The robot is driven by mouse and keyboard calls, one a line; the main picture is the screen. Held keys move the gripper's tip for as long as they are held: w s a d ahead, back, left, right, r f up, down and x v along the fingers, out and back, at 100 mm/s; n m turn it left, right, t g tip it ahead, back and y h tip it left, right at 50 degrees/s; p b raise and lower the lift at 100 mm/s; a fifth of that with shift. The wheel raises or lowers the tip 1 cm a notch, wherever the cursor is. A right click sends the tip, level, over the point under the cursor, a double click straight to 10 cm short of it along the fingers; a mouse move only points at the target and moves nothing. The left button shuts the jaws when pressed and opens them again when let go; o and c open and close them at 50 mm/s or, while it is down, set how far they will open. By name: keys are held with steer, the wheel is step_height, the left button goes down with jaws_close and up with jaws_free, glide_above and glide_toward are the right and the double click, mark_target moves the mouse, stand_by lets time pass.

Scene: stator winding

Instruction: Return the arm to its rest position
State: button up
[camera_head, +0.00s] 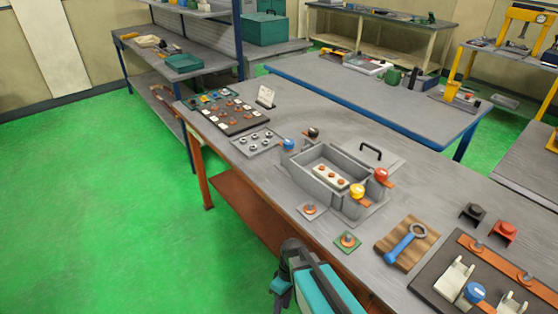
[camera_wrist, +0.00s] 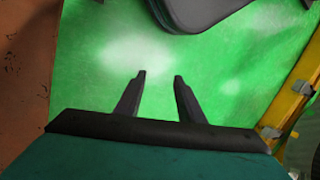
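My gripper (camera_wrist: 158,76) shows in the wrist view with its two dark fingers apart and nothing between them. It is open, over bare green floor (camera_wrist: 95,85). In the head view, teal and black parts of my arm (camera_head: 318,285) show at the bottom centre, in front of the near edge of the grey workbench (camera_head: 385,225). The fingers cannot be made out in the head view.
The bench carries a grey open box (camera_head: 308,178), a wooden board with a blue-handled wrench (camera_head: 405,244), and a copper-bar terminal panel (camera_head: 425,280). An orange-brown surface (camera_wrist: 25,60) and a yellow post (camera_wrist: 292,90) flank the gripper. Floor at left is clear.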

steer(key=s+d+f+m+g+p, duration=0.1)
steer(key=s+d+f+m, duration=0.2)
steer(key=s+d+m, duration=0.2)
steer(key=s+d+f+m+g+h+p, duration=0.1)
steer(key=s+d+f+m, duration=0.2)
steer(key=s+d, duration=0.8)
steer(key=m, duration=0.2)
steer(key=shift+s+d+f+m, duration=0.15)
steer(key=shift+d+m, duration=0.05)
steer(key=shift+m, duration=0.1)
steer(key=shift+c, duration=0.5)
